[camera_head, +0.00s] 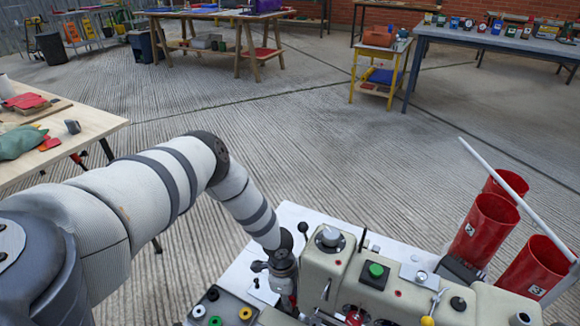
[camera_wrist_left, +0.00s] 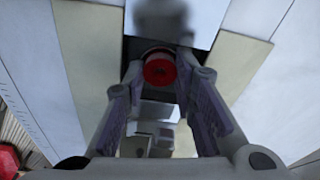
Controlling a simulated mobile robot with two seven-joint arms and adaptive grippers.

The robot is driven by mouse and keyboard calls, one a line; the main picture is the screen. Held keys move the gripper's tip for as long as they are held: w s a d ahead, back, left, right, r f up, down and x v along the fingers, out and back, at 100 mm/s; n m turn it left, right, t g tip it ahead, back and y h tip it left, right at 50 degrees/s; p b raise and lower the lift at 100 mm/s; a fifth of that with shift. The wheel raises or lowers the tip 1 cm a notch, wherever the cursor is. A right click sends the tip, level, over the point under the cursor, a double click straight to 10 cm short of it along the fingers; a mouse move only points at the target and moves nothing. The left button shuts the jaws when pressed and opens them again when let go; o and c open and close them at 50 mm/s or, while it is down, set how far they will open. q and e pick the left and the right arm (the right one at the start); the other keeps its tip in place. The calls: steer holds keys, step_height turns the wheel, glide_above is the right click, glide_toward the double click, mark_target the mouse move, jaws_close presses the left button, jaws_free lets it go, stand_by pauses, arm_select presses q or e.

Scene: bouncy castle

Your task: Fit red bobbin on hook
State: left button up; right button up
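My left gripper (camera_wrist_left: 161,76) reaches down at the left end of the cream machine (camera_head: 335,270) in the head view. In the left wrist view its two fingers converge on a small round red bobbin (camera_wrist_left: 159,70), its red face towards the camera. The fingertips sit on either side of it and appear to touch it. In the head view the gripper (camera_head: 285,290) is small and partly hidden by the wrist. I cannot make out the hook clearly in either view. My right gripper is not in view.
A dark tray with several bobbins (camera_head: 214,320) lies at the lower left of the machine. Red cylinders (camera_head: 482,228) and a white rod (camera_head: 510,190) stand at the right. A wooden table (camera_head: 80,122) is at the left. Open concrete floor lies beyond.

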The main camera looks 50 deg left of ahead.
arm_select(q)
steer(key=o, duration=0.5)
steer(key=shift+c, duration=0.2)
step_height(320, 180, up, 12)
steer(key=a, duration=0.1)
steer(key=shift+s+a, duration=0.15)
steer(key=shift+s, duration=0.2)
steer(key=shift+f, duration=0.15)
